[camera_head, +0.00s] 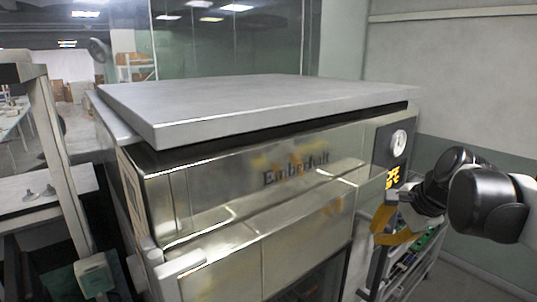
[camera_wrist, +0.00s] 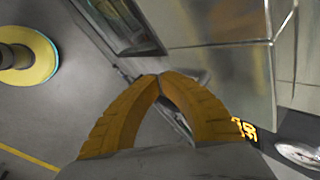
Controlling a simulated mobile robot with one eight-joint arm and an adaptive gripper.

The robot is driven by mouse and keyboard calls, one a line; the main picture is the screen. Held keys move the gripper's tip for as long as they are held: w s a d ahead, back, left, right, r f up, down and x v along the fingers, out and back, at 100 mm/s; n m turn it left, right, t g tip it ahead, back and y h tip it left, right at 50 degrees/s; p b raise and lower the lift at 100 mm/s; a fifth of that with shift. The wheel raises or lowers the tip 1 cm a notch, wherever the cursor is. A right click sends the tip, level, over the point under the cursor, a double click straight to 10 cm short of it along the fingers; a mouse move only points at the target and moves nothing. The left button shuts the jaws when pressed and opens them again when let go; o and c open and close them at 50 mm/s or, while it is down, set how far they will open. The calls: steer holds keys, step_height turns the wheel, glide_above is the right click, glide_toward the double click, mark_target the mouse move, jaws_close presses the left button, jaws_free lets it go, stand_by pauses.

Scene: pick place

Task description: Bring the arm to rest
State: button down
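My gripper (camera_head: 392,236) is at the right side of the head view, beside the right front corner of the metal machine. Its yellow fingers also show in the wrist view (camera_wrist: 160,77), where their tips meet. The gripper is shut with nothing visible between the fingers. My arm (camera_head: 490,203) reaches in from the right edge, with dark and white links.
A large steel machine (camera_head: 230,205) with a flat grey top (camera_head: 270,100) fills the middle. It has a round dial (camera_head: 398,143) and a lit display (camera_head: 392,177). A shelf (camera_head: 412,258) with items stands behind the gripper. A round yellow-rimmed object (camera_wrist: 45,60) is on the floor.

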steer(key=s+a+f+n+h, duration=0.1)
steer(key=s+a+f+n, duration=0.15)
steer(key=s+n, duration=0.3)
steer(key=s+a+f+n+t+h, duration=0.1)
steer(key=s+a+f+n, duration=0.15)
steer(key=s+n, duration=0.35)
steer(key=s+a+f+n+h, duration=0.1)
steer(key=s+a+f+n, duration=0.1)
steer(key=s+f+n, duration=0.35)
step_height(320, 180, down, 20)
steer(key=s+m+b, duration=0.1)
steer(key=m+b, duration=0.1)
steer(key=b, duration=2)
steer(key=shift+s, duration=0.1)
